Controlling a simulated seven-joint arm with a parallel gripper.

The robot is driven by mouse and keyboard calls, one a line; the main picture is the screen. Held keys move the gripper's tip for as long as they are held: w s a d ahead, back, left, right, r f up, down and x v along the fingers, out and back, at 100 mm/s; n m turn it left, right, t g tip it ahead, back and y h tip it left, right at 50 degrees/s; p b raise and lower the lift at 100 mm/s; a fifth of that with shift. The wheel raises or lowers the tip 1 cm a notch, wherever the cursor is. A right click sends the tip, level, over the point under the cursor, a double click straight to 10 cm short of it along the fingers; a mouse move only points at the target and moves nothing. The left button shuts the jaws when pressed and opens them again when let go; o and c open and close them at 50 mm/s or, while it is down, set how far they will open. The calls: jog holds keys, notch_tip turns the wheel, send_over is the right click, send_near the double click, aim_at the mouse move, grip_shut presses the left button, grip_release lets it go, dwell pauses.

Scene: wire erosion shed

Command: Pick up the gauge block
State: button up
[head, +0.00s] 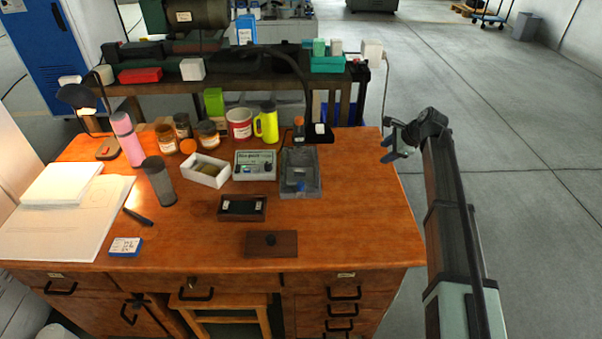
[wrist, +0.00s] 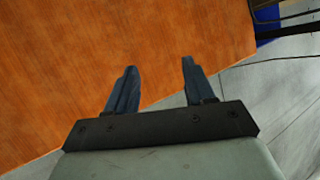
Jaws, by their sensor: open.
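My gripper (head: 386,151) is open and empty, out over the right edge of the desk in the head view. In the wrist view my gripper (wrist: 159,67) shows two dark blue fingers apart, with bare desk and grey floor below. A small open wooden case (head: 242,217) with a dark inside stands mid-desk. Small pale pieces (head: 259,206) show in it; one may be the gauge block, but they are too small to tell. The case is well to the left of my gripper. A flat wooden piece with a dark knob, perhaps the case's lid (head: 286,245), lies in front.
Behind the case are a white box (head: 206,182), a labelled box (head: 255,178) and a grey tray (head: 300,192). A yellow mug (head: 267,128) and several jars stand farther back. A black lamp-like stand (head: 319,137) rises at back right. The desk's right side (head: 365,200) is clear.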

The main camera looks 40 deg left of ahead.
jog(key=s+a+r+h, duration=0.3)
jog(key=s+a+r, duration=0.1)
jog(key=s+a, duration=0.6)
jog(key=s+a+r+h, duration=0.4)
jog(key=s+a, duration=0.6)
jog(key=s, duration=0.1)
send_over(300, 170)
jog(key=shift+g, duration=0.4)
jog(key=f, duration=0.8)
jog(key=shift+w+a+f, duration=0.1)
jog(key=shift+a+f, duration=0.15)
jog(key=shift+f, duration=0.15)
jog(key=shift+d+f, duration=0.15)
jog(key=shift+f, duration=1.15)
jog(key=shift+d+f, duration=0.15)
jog(key=shift+f, duration=1.15)
grip_shut()
